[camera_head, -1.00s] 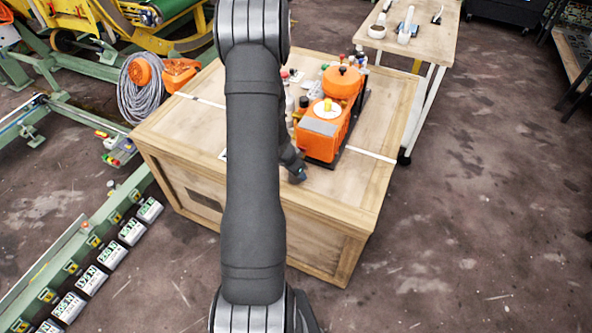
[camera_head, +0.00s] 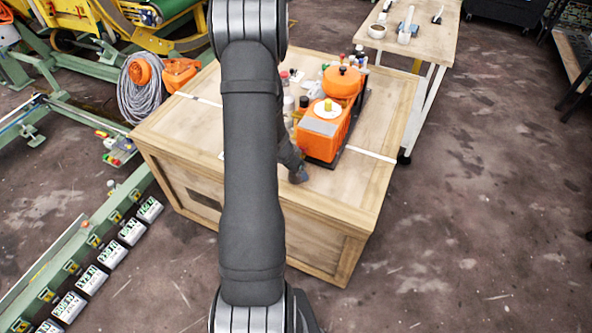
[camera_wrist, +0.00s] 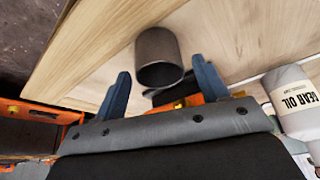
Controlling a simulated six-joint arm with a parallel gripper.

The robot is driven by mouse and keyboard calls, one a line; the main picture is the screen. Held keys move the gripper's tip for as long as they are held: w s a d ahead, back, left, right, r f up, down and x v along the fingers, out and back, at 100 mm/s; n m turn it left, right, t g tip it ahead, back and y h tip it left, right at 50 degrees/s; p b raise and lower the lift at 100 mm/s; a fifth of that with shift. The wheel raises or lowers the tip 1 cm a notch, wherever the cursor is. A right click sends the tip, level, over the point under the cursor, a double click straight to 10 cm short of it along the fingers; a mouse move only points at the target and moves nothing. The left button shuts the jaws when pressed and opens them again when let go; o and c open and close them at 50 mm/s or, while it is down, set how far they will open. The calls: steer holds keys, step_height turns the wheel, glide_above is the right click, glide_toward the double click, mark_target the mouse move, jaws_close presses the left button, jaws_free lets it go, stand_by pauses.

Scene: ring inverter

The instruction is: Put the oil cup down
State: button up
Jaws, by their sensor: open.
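The oil cup, a dark grey metal cylinder (camera_wrist: 157,50), shows in the wrist view against the pale wood of the crate top. It looks to be on the wood, though its contact with the surface is not clear. My gripper (camera_wrist: 160,65) has its two blue fingers spread, one on each side of the cup in the picture, with visible gaps to it.
A large wooden crate (camera_head: 350,190) carries an orange machine (camera_head: 322,135) and several small bottles beside it. A white gear oil bottle (camera_wrist: 292,100) is close on the right in the wrist view. The crate's front right top is clear.

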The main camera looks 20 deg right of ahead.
steer(key=v, duration=1)
steer(key=shift+r, duration=0.2)
steer(key=shift+a, duration=0.1)
steer(key=x, duration=1.2)
steer(key=shift+f, duration=0.1)
